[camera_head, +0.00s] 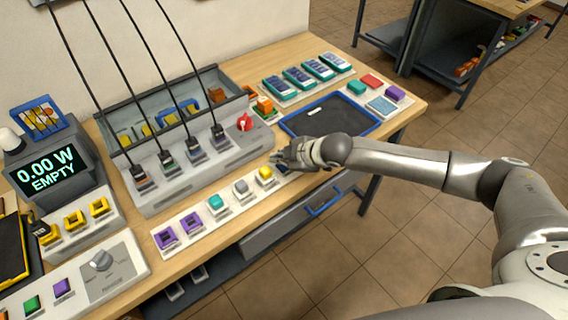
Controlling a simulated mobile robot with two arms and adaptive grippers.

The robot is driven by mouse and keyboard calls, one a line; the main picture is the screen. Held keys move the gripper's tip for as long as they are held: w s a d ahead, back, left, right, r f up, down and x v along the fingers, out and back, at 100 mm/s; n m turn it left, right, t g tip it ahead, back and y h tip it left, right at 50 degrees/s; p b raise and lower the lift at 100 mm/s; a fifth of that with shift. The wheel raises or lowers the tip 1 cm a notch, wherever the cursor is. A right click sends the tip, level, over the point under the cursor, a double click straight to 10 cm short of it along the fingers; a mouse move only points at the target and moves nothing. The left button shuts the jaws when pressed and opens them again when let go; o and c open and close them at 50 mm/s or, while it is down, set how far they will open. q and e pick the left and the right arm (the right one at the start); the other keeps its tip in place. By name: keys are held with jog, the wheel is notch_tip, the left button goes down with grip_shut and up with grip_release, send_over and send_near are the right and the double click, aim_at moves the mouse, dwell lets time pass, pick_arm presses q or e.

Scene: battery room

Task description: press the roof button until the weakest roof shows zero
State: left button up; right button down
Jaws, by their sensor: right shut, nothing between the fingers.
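A white strip (191,240) along the bench's front carries two purple frames (166,238), a teal button (216,202), a grey button (241,187) and a yellow button (265,173). My right gripper (277,161) is shut and empty at the strip's right end, just beyond the yellow button. It partly hides a dark piece below it; I cannot tell contact. I cannot tell which button is the roof button. A display (47,170) at the left reads "0.00 W EMPTY". Several teal units with blue faces (300,77) stand at the back right; their readings are too small. My left gripper is not in view.
A grey rack (180,165) with several cabled plugs and a red knob (244,122) stands behind the strip. A blue-rimmed dark tray (375,128) lies beyond my right gripper. A dial box (98,274) sits front left. A blue-handled drawer (323,203) is below the bench.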

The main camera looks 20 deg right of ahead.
aim_at(282, 166)
jog(key=shift+f, duration=0.4)
dwell(0.8)
jog(key=shift+r, duration=0.15)
jog(key=shift+r+p, duration=0.7)
jog(key=shift+p, duration=0.2)
notch_tip(282, 166, up, 5)
jog(key=p, duration=0.5)
dwell(0.4)
